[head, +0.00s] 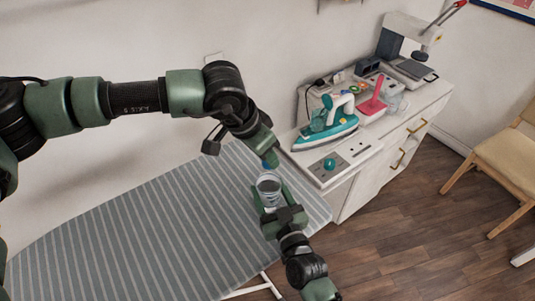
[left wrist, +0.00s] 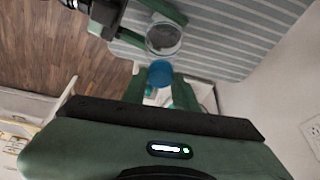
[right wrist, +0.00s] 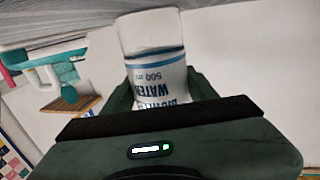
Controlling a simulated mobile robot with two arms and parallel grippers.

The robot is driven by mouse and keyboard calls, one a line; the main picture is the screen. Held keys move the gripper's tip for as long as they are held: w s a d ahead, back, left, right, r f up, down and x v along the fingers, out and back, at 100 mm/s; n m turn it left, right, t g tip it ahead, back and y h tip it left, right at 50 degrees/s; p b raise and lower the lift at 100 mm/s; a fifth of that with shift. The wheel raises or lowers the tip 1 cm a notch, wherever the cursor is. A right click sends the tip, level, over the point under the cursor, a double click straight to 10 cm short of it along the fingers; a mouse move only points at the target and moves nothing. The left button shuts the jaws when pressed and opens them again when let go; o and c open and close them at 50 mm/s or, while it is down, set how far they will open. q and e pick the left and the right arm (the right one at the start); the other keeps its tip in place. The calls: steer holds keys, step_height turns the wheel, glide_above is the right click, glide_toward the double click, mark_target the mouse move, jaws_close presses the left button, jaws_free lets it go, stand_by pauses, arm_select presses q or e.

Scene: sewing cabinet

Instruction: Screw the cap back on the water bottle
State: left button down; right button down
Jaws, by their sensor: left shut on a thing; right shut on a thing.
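The water bottle (head: 268,189) is clear, with a wide round rim and blue "WATER" lettering that shows in the right wrist view (right wrist: 157,73). My right gripper (head: 270,200) is shut around its body, over the end of the ironing board. The bottle's open top (left wrist: 163,38) shows in the left wrist view. The blue cap (left wrist: 160,73) is between the fingers of my left gripper (left wrist: 159,88), which is shut on it. In the head view the cap (head: 271,160) is just above the bottle's rim, apart from it and slightly behind.
The striped ironing board (head: 140,225) lies below and is bare to the left. A white cabinet (head: 390,150) stands right of it, carrying a teal iron (head: 328,125), a red-pink item (head: 372,100) and a sewing machine (head: 410,40). A chair (head: 500,165) stands at the far right.

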arm_select(q)
steer(key=shift+m, duration=0.6)
steer(key=c, duration=1.1)
jaws_free()
steer(key=shift+r, duration=0.1)
steer(key=shift+r, duration=2.2)
steer(key=shift+c, duration=0.3)
